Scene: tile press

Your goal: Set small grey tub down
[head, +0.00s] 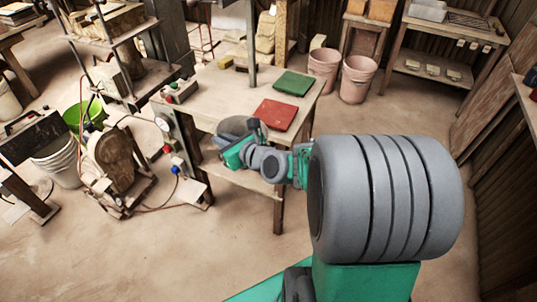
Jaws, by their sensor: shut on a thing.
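My gripper (261,131) shows small and dark at the far end of my arm, by the front edge of the wooden table (222,88). It is shut, and its fingertips are not clear. The small grey tub is hard to make out among the grey and teal links of my wrist, which hide most of what the gripper holds. I cannot tell whether the tub touches the table.
A red tile (275,115) and a green tile (293,83) lie on the table, right of its post. A red-buttoned box (181,91) sits at its left end. The middle of the top is bare. Pink buckets (357,80) stand behind on the floor.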

